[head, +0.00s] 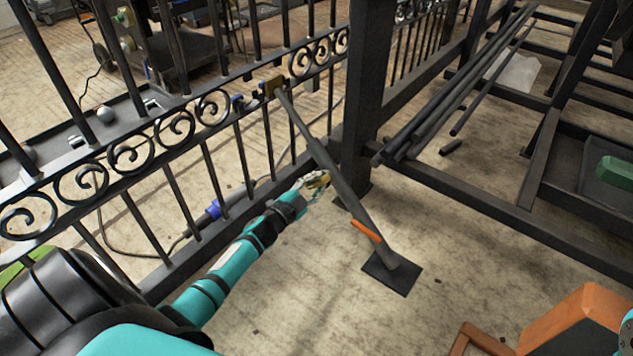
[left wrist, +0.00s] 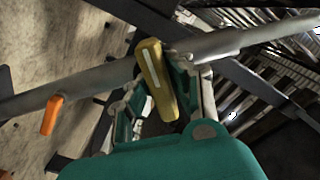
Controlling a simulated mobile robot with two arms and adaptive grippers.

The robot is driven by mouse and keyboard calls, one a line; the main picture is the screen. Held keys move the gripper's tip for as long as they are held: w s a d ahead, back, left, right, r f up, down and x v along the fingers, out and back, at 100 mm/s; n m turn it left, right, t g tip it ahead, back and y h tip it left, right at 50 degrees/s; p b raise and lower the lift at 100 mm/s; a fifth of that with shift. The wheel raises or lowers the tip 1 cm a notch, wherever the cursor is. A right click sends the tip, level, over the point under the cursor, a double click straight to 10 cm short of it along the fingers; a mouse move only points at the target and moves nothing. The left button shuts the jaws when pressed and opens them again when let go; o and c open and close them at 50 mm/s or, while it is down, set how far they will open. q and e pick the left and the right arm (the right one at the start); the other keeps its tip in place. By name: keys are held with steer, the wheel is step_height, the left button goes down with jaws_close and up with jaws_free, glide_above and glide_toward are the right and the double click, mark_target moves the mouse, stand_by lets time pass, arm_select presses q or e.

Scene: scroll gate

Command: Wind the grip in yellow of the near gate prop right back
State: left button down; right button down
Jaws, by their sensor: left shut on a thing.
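My left gripper (head: 318,181) is at the middle of the prop. In the left wrist view its fingers (left wrist: 163,95) are on both sides of the yellow grip, shut on it. An orange handle (head: 366,231) sits lower on the prop, clear of my gripper. My right gripper is out of view.
The black scrollwork gate (head: 165,130) runs along the left, close to my left arm. A thick dark post (head: 368,90) stands behind the prop. Long dark bars (head: 460,85) lie on a rack at right. The floor around the plate is clear.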

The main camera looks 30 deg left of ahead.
arm_select(q)
steer(key=m, duration=0.5)
steer(key=shift+m, duration=0.3)
steer(key=m+b, duration=0.1)
steer(key=m, duration=0.4)
stand_by(0.4)
steer(key=c, duration=1.2)
jaws_free()
steer(key=s, duration=1.2)
steer(key=shift+a, duration=0.45)
steer(key=shift+o, duration=0.2)
